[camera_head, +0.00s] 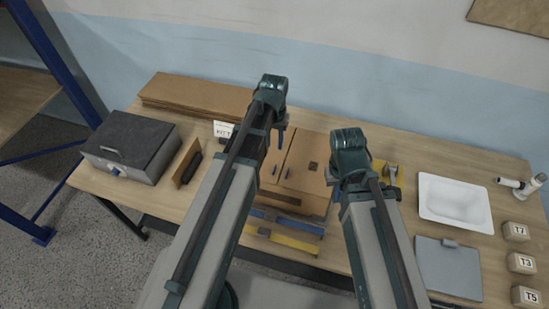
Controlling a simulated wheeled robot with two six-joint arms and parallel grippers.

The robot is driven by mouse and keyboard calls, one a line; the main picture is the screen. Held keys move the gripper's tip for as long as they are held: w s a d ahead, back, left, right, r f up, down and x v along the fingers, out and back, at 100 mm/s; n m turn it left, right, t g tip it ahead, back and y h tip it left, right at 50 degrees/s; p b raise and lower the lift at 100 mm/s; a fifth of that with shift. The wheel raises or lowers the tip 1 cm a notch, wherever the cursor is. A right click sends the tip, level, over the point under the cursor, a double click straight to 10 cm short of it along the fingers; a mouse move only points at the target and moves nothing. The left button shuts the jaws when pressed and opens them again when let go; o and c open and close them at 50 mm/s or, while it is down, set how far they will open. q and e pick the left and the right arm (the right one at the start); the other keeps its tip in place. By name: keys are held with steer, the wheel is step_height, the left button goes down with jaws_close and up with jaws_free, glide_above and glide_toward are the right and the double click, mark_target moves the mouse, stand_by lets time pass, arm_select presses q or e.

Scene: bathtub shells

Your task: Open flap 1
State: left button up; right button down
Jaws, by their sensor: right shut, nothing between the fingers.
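A brown box (298,200) with a two-part top sits on the table between my two arms. A seam runs between the top panels, and the right panel (302,155) has a small dark square patch on it. Both panels look flat and closed. I see no readable number on them, so I cannot tell which is flap 1. My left gripper (281,138) is above the far left part of the box, its fingers mostly hidden by its wrist. My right gripper (333,179) is shut and empty at the box's right side; contact is unclear.
A grey metal box (130,145) and an upright brown board (186,162) stand left. Flat cardboard (195,95) lies behind. Blue and yellow bars (283,240) lie in front. A white tub shell (455,201), grey plate (448,268) and labelled blocks (521,263) occupy the right.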

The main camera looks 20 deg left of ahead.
mark_target(275, 168)
arm_select(q)
steer(key=shift+f, duration=0.1)
step_height(275, 168, down, 14)
steer(key=b, duration=1.4)
steer(key=shift+r, duration=0.2)
jaws_close()
stand_by(0.5)
